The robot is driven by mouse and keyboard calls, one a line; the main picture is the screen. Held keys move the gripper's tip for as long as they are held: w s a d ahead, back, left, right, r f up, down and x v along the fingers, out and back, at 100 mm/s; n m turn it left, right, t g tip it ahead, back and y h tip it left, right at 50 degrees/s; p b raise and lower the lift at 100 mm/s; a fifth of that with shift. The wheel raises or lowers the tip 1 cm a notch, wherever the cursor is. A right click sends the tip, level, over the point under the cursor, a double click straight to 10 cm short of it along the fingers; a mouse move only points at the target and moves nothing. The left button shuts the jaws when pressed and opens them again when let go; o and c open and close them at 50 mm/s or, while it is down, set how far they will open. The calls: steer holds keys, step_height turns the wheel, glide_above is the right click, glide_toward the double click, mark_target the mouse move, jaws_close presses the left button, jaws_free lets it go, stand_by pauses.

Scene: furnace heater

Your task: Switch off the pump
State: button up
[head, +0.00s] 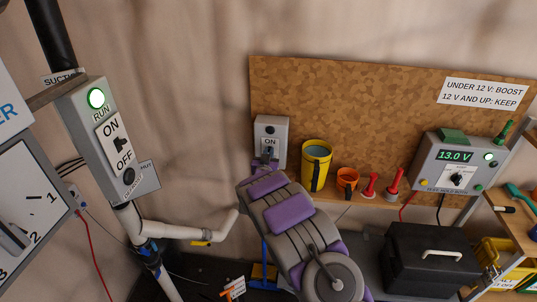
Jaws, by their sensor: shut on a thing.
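A small grey switch box (272,130) marked ON is on the corkboard wall at the middle. My gripper (269,158) is at the lower front of this box, shut on its dark switch lever (270,152). The gripper and arm cover the lower part of the box, so any lower label is hidden. A larger grey control box (146,182) at the left has a lit green RUN lamp (96,98) and a black lever (121,145) between ON and OFF labels. No label that I can read says which box serves the pump.
A yellow cup (316,163), an orange cup (347,180) and red items (370,185) stand right of the gripper. A meter box (463,165) reads 13.0 V. A black case (430,262) stands below it. White pipe (185,230) runs low at left.

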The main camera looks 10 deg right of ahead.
jaws_close()
steer(key=shift+f, duration=0.1)
steer(key=shift+w+f+t+h+b, duration=0.1)
steer(key=shift+f+t+h+b, duration=0.45)
steer(key=shift+t+b, duration=0.65)
steer(key=shift+w+f+t+h+b, duration=0.1)
steer(key=shift+f+t+h+b, duration=0.2)
steer(key=shift+f+t+b, duration=0.8)
steer(key=shift+f+t+h+b, duration=0.25)
steer(key=shift+t+h+b, duration=0.3)
steer(key=shift+t, duration=1.15)
steer(key=o, duration=0.6)
jaws_free()
steer(key=shift+r, duration=0.1)
